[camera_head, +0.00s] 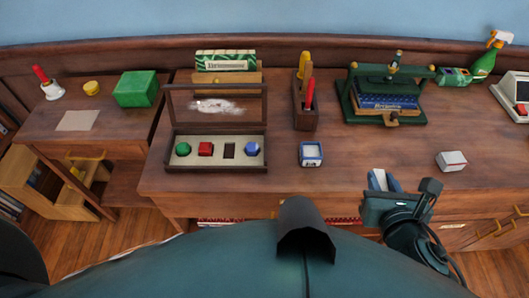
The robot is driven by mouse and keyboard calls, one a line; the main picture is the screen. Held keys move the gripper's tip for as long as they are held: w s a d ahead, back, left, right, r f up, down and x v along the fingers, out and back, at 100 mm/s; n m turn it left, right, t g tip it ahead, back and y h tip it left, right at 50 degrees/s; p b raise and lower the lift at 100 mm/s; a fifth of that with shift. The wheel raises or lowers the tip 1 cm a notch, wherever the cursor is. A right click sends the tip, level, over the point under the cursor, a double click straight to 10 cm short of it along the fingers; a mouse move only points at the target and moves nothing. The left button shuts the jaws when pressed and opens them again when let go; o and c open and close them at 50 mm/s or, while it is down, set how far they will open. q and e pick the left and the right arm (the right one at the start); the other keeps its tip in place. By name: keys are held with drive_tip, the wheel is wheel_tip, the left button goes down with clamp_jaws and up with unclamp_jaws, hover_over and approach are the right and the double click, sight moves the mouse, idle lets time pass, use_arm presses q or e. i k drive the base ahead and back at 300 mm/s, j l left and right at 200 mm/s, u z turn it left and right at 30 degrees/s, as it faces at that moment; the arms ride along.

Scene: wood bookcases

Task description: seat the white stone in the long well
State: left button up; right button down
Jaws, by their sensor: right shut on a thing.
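The tray (215,166) has a pale face with a green stone (183,149), a red stone (205,149) and a blue stone (252,149) in it. The long well (229,151) is the dark, empty upright slot between the red and blue stones. My right gripper (379,180) is at the desk's front edge, well right of the tray. It is shut on a small pale thing, which looks like the white stone (378,178); the fingers hide most of it. My left gripper is out of view.
A blue-rimmed box (311,154) stands between the tray and my right gripper. A pen holder (305,116) and a green press (386,112) stand behind. The front desk strip beside the blue-rimmed box is clear.

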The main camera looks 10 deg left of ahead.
sight(229, 154)
drive_tip(key=k+j, duration=0.1)
drive_tip(key=j, duration=0.2)
drive_tip(key=k+j+z, duration=0.15)
drive_tip(key=j, duration=0.4)
drive_tip(key=j+z, duration=0.1)
drive_tip(key=j, duration=0.35)
drive_tip(key=k+j+z, duration=0.15)
drive_tip(key=j, duration=0.3)
drive_tip(key=j+z, duration=0.25)
drive_tip(key=j, duration=0.65)
drive_tip(key=i+j+z, duration=0.15)
drive_tip(key=i+j, duration=0.4)
drive_tip(key=j, duration=0.15)
